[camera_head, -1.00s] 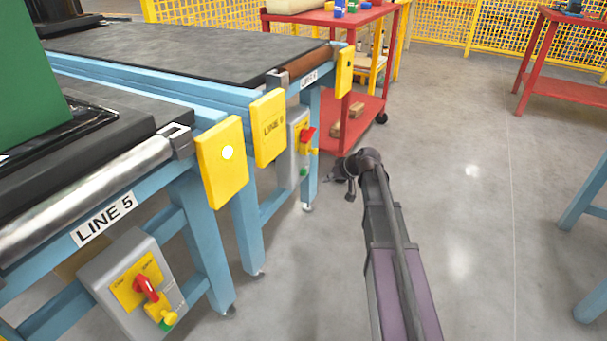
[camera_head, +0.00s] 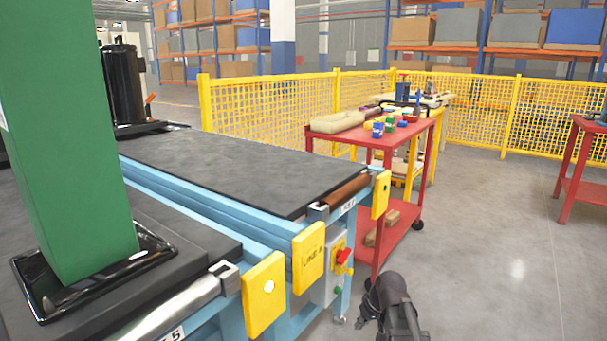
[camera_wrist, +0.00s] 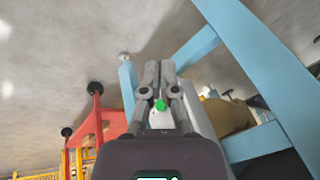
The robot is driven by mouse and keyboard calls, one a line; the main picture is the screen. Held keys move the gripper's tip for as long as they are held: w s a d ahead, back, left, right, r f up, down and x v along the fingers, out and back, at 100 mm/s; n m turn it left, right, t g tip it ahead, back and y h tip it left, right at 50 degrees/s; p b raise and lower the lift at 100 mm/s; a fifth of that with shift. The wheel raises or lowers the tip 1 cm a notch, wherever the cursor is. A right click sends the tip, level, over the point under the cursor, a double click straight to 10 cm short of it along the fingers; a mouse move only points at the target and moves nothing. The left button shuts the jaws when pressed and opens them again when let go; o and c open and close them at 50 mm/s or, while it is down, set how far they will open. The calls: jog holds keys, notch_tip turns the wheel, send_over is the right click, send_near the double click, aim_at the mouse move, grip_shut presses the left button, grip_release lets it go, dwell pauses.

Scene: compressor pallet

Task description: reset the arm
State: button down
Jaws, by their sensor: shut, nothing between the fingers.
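My arm shows at the bottom of the head view, with its dark end (camera_head: 390,298) in front of the red cart and right of the line tables. The fingers cannot be made out there. In the wrist view my gripper (camera_wrist: 158,68) has its fingers together, with nothing between them. A grey switch box (camera_head: 330,272) with a red and yellow switch is on the line table's end, left of my arm. I cannot tell the gap between them.
A red cart (camera_head: 398,232) with small coloured blocks and a tan tray stands behind my arm. Line tables (camera_head: 225,165) fill the left, one bearing a green block (camera_head: 75,150). A yellow fence (camera_head: 270,105) runs behind. Open floor (camera_head: 490,250) lies to the right.

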jog(key=s+r+m+g+h+p, duration=0.1)
jog(key=s+r+h+p, duration=0.1)
jog(key=s+r+p, duration=0.35)
jog(key=s+r+g+h+p, duration=0.1)
jog(key=s+r+p, duration=0.1)
jog(key=s, duration=0.6)
notch_tip(320, 180, up, 38)
jog(key=p, duration=3.7)
jog(key=shift+w+d+f, duration=0.25)
jog(key=shift+w+d, duration=0.05)
jog(key=shift+d, duration=0.05)
